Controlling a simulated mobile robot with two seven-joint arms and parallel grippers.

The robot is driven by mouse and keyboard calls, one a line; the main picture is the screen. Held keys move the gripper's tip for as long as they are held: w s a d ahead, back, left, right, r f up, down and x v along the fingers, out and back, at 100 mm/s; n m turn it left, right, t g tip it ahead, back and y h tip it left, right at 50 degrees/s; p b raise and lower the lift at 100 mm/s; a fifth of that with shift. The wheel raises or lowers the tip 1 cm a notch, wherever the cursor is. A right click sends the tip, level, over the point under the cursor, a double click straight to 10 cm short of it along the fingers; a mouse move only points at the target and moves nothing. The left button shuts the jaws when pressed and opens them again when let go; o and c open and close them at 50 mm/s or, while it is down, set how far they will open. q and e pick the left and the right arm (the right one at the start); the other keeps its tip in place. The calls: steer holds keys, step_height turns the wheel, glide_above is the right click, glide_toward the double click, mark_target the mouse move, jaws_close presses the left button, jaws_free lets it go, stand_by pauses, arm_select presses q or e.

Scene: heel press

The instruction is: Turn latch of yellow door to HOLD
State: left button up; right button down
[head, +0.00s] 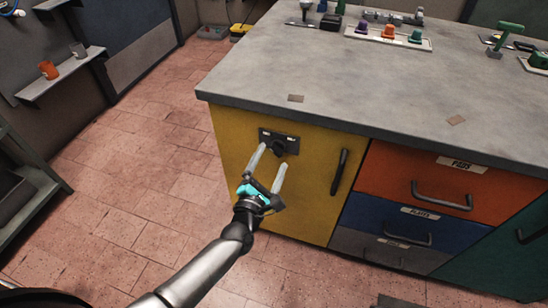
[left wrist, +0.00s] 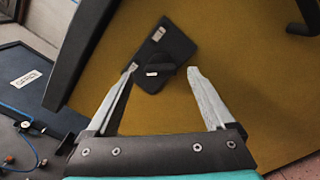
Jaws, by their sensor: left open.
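The yellow door (head: 230,135) is the cabinet front under the left end of the workbench, and it fills most of the left wrist view (left wrist: 240,50). Its latch (head: 279,147) is a dark knob on a black plate (head: 292,143) near the door's top; the plate carries small pale labels. In the left wrist view the latch knob (left wrist: 160,70) lies between the fingertips and a little beyond them. My left gripper (head: 272,155) is open in front of the plate, with its pale fingers pointing at it. Contact with the knob cannot be told. My right gripper is not in view.
A black door handle (head: 340,172) stands upright right of the latch. Orange (head: 400,180) and blue (head: 375,215) drawers with handles are further right. The grey worktop (head: 350,90) overhangs above the door. The tiled floor (head: 150,180) to the left is clear.

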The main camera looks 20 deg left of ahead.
mark_target(276, 149)
arm_select(q)
steer(key=shift+w, duration=1.3)
steer(key=c, duration=1.4)
